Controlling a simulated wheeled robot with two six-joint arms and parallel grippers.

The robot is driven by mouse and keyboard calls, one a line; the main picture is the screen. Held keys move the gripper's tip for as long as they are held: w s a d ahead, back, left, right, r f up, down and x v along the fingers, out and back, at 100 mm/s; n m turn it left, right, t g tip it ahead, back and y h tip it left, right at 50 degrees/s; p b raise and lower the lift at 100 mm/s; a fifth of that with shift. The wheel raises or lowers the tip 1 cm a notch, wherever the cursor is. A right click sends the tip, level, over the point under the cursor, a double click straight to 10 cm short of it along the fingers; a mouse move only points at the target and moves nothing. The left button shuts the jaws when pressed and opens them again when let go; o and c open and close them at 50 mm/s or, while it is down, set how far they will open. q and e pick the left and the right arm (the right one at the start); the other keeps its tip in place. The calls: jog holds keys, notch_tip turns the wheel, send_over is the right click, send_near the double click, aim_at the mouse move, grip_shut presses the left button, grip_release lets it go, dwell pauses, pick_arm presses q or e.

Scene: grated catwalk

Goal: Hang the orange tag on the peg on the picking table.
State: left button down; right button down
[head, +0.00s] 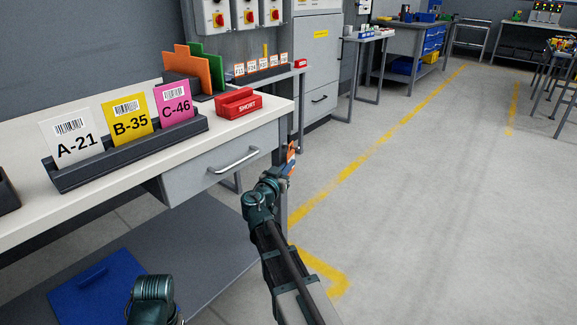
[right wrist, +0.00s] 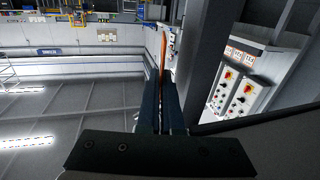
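The orange tag (head: 291,158) shows as a small orange piece at the tip of my right gripper (head: 289,162), off the right front corner of the near table. In the right wrist view the tag (right wrist: 162,50) is a thin orange strip, seen edge-on between the fingers of the right gripper (right wrist: 161,92), which look closed on it. The near table (head: 262,108) has a pale top and a drawer. I cannot make out a peg in either view. My left gripper is out of view; only part of that arm shows at the bottom.
On the near table stand a dark holder (head: 132,153) with white, yellow and pink cards, a red box (head: 236,103), and orange and green dividers (head: 190,72). A drawer handle (head: 234,160) juts out. A grey cabinet (head: 318,62) stands behind.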

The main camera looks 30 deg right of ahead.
jog(key=c, duration=1)
grip_release()
jog(key=v, duration=1.4)
jog(key=shift+f, duration=0.1)
jog(key=s+a+f+n+g+y+p, duration=0.4)
jog(key=s+a+f+n+g+y, duration=0.35)
jog(key=s+a+f, duration=0.45)
jog(key=s+a+f+n+g+y+p, duration=0.2)
jog(key=s+a+f+n+g+y, duration=0.2)
jog(key=s+a+n+y, duration=0.55)
notch_tip(320, 180, up, 38)
jog(key=w+a+m+h+p, duration=0.1)
jog(key=h+p, duration=0.3)
jog(key=p, duration=3.3)
jog(key=shift+w+a+m+p, duration=0.35)
jog(key=shift+a+m, duration=0.25)
jog(key=shift+m, duration=0.3)
